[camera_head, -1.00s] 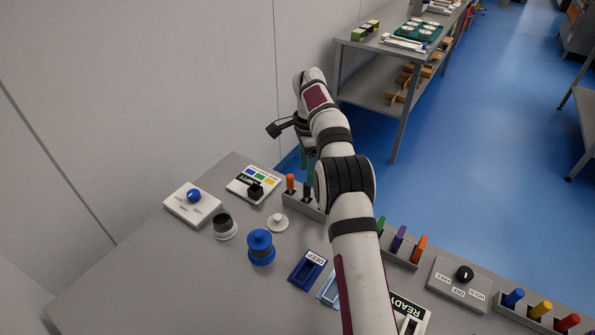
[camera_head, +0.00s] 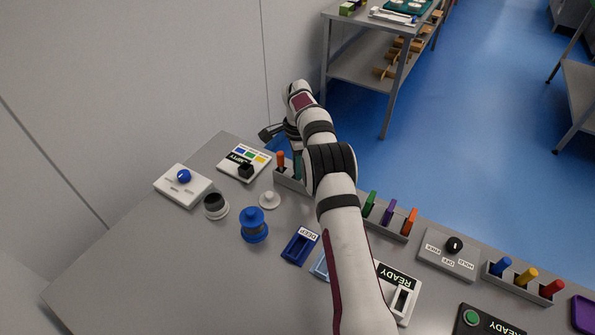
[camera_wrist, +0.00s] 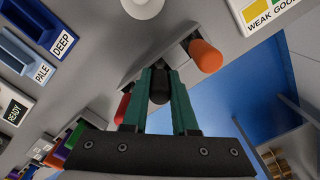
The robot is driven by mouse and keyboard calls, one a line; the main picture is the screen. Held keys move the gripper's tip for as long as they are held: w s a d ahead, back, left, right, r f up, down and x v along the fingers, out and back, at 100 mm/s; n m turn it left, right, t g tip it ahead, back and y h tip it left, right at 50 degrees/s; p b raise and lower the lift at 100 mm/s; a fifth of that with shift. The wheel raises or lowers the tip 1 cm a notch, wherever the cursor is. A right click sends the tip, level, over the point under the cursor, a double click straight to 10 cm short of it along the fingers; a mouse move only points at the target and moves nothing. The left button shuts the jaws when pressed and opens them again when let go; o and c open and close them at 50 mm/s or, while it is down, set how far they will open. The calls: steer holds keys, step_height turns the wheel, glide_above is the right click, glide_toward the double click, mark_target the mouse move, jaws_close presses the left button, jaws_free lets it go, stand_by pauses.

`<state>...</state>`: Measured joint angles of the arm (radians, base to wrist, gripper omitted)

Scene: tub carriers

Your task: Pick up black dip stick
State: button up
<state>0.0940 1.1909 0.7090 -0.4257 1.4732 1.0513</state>
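The black dip stick (camera_wrist: 158,88) stands in a grey rack, between an orange stick (camera_wrist: 206,55) and a red stick (camera_wrist: 122,108) in the wrist view. My gripper (camera_wrist: 160,74) has its two green fingers on either side of the black stick. Whether both fingers press on it or leave a small gap cannot be told. In the head view my gripper (camera_head: 297,165) is low at the rack (camera_head: 288,180), just right of the orange stick (camera_head: 281,160). My arm hides the rack's right part there, and the black stick does not show clearly.
A blue spool (camera_head: 254,225) and a DEEP tray (camera_head: 300,246) lie nearer. Another rack (camera_head: 393,226) holds green, purple and orange sticks. The bench's far edge is close behind.

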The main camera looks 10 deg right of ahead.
jaws_close()
